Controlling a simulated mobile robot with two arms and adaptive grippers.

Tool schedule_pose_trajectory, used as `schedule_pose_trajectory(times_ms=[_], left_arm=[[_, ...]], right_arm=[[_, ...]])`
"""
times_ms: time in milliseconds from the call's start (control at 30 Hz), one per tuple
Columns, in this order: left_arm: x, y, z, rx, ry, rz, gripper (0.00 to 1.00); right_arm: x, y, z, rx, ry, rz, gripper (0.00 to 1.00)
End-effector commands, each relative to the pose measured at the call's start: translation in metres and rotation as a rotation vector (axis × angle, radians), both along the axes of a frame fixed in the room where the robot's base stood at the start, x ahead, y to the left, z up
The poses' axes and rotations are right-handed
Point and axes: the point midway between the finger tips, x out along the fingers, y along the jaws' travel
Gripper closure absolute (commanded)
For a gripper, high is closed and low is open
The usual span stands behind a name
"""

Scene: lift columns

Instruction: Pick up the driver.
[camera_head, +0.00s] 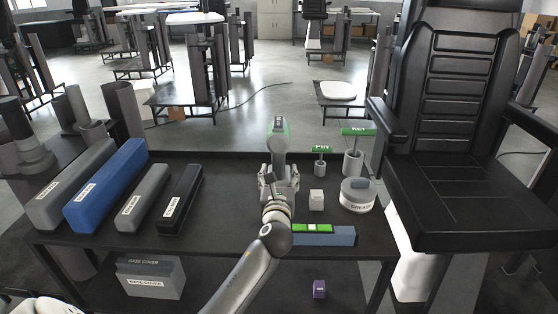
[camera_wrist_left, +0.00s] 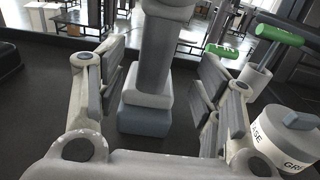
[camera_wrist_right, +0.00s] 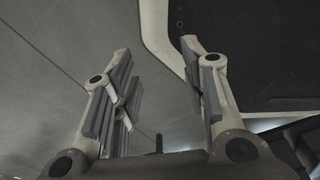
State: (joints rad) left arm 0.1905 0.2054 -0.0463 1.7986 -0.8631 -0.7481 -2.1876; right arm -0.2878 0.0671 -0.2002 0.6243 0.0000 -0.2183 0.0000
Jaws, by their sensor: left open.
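The driver (camera_head: 279,137), grey with a green part on its head, stands upright on the dark workbench. In the left wrist view its grey handle (camera_wrist_left: 158,58) rises from a wider base between my fingers. My left gripper (camera_head: 279,180) is open in front of the driver, with a finger on either side of the handle; gaps show between the fingers and the handle. In the head view my gripper hides the driver's lower part. My right gripper (camera_wrist_right: 157,58) is open and empty in the right wrist view, above the floor; it is outside the head view.
Grey and blue column pieces (camera_head: 106,186) lie at the left. A blue tray (camera_head: 343,236) is in front. A black chair (camera_head: 462,150) is at the right.

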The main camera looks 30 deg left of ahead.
Motion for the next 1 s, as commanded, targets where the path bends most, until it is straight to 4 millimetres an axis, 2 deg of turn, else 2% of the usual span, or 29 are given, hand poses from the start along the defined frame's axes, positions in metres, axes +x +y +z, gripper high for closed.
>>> schedule_pose_trajectory(times_ms=[200, 333, 467, 733, 1000], left_arm=[[0.027, 0.017, 0.000, 0.001, -0.001, 0.001, 0.39], [0.033, 0.021, 0.000, 0.000, -0.001, 0.001, 0.39], [0.040, 0.027, -0.001, -0.001, -0.001, 0.002, 0.39], [0.069, 0.046, -0.003, 0.000, -0.001, 0.001, 0.39], [0.077, 0.051, -0.003, 0.000, -0.001, 0.000, 0.39]], right_arm=[[-0.018, -0.010, -0.002, -0.013, 0.025, 0.003, 0.60], [-0.026, -0.017, -0.003, -0.022, 0.038, 0.005, 0.60], [-0.023, -0.018, -0.003, -0.023, 0.034, 0.005, 0.60], [-0.010, -0.015, -0.004, -0.019, 0.012, 0.005, 0.60], [-0.010, -0.005, -0.005, -0.006, 0.013, 0.001, 0.60]])
